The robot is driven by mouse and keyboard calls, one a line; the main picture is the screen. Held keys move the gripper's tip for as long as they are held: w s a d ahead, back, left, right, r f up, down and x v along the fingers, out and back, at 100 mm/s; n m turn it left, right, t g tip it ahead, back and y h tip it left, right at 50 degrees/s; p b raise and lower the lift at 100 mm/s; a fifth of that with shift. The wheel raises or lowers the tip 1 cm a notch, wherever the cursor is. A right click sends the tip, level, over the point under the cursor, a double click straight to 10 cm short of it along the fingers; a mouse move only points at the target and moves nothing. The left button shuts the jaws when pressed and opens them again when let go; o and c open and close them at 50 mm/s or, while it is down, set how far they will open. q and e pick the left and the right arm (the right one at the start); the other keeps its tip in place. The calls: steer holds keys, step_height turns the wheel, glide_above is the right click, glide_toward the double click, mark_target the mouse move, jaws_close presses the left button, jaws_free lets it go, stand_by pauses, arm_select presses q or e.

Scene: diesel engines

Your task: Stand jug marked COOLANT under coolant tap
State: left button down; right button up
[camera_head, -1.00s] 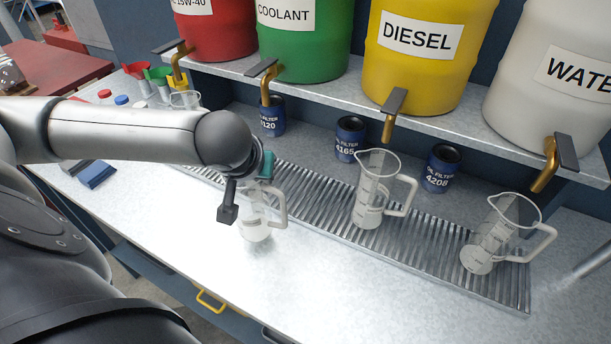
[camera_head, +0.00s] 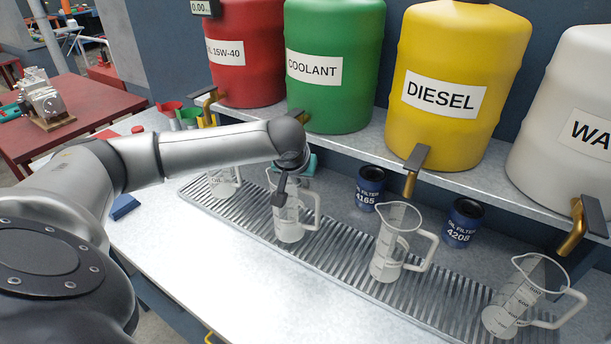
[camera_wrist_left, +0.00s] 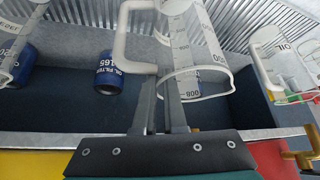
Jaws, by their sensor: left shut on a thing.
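My left gripper (camera_head: 282,190) is shut on a clear jug (camera_head: 290,222) by its upper part; the same jug fills the upper middle of the left wrist view (camera_wrist_left: 198,50). The jug is roughly upright over the ribbed drip grate (camera_head: 345,258), its handle to the right. I cannot tell whether its base touches the grate, and no COOLANT mark is readable on it. The green drum labelled COOLANT (camera_head: 335,100) stands on the shelf behind it. My right gripper is out of view.
Other clear jugs stand on the grate: one to the left (camera_head: 222,184), one under the diesel tap (camera_head: 388,258), one at far right (camera_head: 515,306). Blue oil filters (camera_head: 370,186) (camera_head: 462,226) stand behind. The shelf edge and taps overhang. The bench front is clear.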

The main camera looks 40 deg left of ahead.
arm_select(q)
steer(key=shift+w+a+f, duration=0.25)
steer(key=shift+w+a, duration=0.05)
steer(key=shift+w, duration=0.25)
steer(key=shift+w+a+f, duration=0.2)
steer(key=shift+w+a, duration=0.05)
steer(key=shift+w, duration=0.35)
steer(key=shift+w+a+f, duration=0.25)
steer(key=shift+w+a, duration=0.05)
steer(key=shift+w, duration=0.25)
steer(key=c, duration=1)
jaws_free()
steer(key=shift+f, duration=0.1)
steer(key=p+v, duration=0.1)
steer(key=v, duration=1.1)
